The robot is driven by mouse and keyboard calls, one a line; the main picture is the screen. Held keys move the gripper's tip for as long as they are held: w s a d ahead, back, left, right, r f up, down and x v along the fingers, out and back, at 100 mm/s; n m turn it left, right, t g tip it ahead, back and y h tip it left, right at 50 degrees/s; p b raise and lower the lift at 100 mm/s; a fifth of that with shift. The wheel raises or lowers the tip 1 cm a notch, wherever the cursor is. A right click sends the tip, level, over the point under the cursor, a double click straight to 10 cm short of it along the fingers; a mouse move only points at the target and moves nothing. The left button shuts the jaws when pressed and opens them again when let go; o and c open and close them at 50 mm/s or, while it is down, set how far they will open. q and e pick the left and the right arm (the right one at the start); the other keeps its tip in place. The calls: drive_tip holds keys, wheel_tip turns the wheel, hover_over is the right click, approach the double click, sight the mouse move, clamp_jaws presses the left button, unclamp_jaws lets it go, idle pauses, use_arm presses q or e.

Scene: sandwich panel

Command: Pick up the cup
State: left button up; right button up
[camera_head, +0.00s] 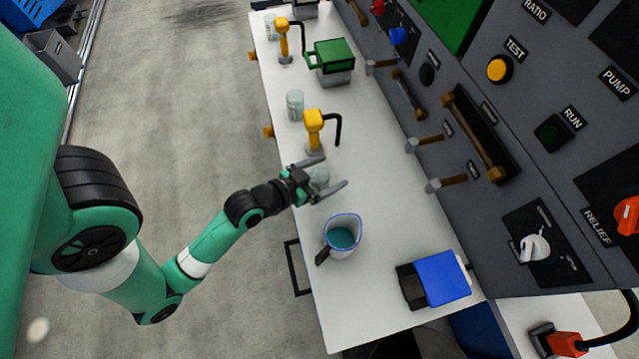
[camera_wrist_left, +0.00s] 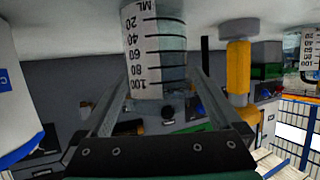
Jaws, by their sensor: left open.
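The cup is a clear beaker (camera_head: 319,177) with a printed ML scale, standing on the white counter. My left gripper (camera_head: 333,172) is open at the cup, with one finger on each side of it. In the left wrist view the picture is upside down, and the cup (camera_wrist_left: 158,50) hangs from the top between the two spread fingers. Its far end is out of frame. I cannot tell whether either finger touches it. My right gripper is not in view.
A jug of blue liquid (camera_head: 341,238) stands just nearer on the white counter (camera_head: 375,300). A yellow dispenser (camera_head: 314,128) with a black spout stands just beyond the cup. Another beaker (camera_head: 295,105) and a blue-lidded box (camera_head: 441,279) are on the counter. Panel levers (camera_head: 446,183) stick out at right.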

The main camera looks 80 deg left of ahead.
use_arm(q)
drive_tip(key=shift+w+a+f, duration=0.1)
drive_tip(key=shift+w, duration=0.1)
drive_tip(key=shift+s, duration=0.1)
drive_tip(key=c, duration=1.5)
drive_tip(key=shift+o, duration=0.2)
